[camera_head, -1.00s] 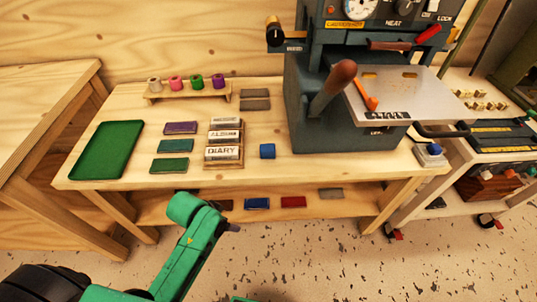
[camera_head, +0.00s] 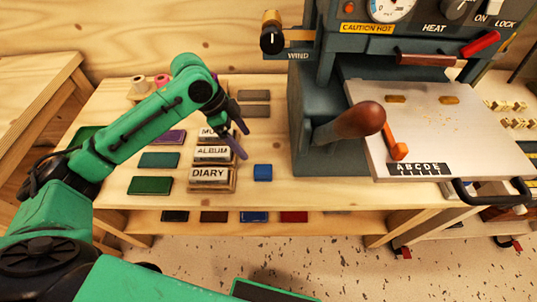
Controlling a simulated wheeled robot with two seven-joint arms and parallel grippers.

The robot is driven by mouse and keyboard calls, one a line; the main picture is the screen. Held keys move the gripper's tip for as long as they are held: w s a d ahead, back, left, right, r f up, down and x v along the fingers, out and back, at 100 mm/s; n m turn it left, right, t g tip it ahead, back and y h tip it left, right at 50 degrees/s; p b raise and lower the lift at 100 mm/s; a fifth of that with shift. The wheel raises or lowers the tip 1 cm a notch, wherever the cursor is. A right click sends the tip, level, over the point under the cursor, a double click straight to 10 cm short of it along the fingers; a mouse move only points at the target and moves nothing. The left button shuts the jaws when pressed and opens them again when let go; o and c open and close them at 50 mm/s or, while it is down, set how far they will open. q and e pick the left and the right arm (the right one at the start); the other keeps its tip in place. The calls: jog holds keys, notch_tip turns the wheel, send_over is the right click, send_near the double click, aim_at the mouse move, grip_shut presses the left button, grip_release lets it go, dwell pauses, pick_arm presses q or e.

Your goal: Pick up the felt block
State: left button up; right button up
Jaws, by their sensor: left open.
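A small blue block (camera_head: 262,173), which looks like the felt block, lies on the wooden table just right of the stand of word plates (camera_head: 211,175). My left gripper (camera_head: 240,139) is open and empty. It hangs above the table, up and left of the blue block in the picture, over the right side of the word plates. Its fingers do not touch the block. The block is fully visible. My right gripper is not in view.
The dark hot press (camera_head: 330,80) with its wooden-knobbed lever (camera_head: 352,122) stands right of the block. Dark flat pieces (camera_head: 158,160) lie left of the word plates. Two grey pieces (camera_head: 253,110) lie behind. The table in front of the block is clear.

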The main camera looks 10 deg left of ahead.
aim_at(262, 169)
pick_arm(q)
jog(key=d+f, duration=0.1)
jog(key=f, duration=0.1)
jog(key=s+d+f, duration=0.1)
jog(key=f, duration=0.1)
jog(key=s+d+f, duration=0.1)
jog(key=f, duration=0.1)
jog(key=shift+d, duration=0.1)
jog(key=x, duration=0.3)
jog(key=w+p+x, duration=0.1)
jog(key=x, duration=0.1)
jog(key=shift+f, duration=0.3)
jog(key=shift+d+f, duration=0.2)
jog(key=shift+f, duration=0.2)
jog(key=shift+w+f, duration=0.1)
jog(key=c, duration=0.4)
grip_shut()
notch_tip(262, 169, up, 20)
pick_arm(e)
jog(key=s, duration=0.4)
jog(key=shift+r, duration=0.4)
